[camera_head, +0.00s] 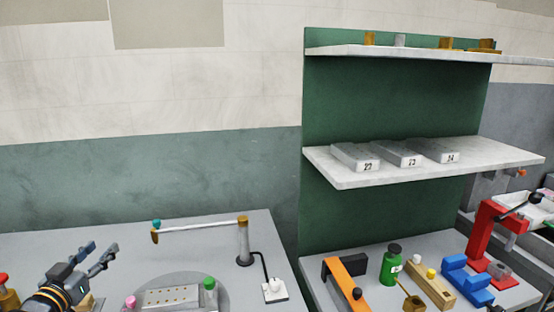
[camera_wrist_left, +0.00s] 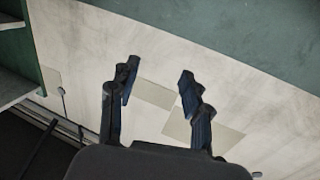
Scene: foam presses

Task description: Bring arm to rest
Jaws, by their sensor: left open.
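My left gripper (camera_head: 98,256) is at the lower left in the head view, raised above the grey table (camera_head: 190,228). Its two dark fingers are apart with nothing between them. In the left wrist view the open fingers (camera_wrist_left: 155,90) stand against the pale wall, with no object between or touching them. My right gripper is not in view.
A swing-arm stand (camera_head: 243,243) and a round plate with a perforated block (camera_head: 172,298) are right of the gripper. A green-backed shelf (camera_head: 340,180) holds numbered grey boxes. A second table carries a green bottle (camera_head: 391,266), blue block (camera_head: 467,281) and red press (camera_head: 483,236).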

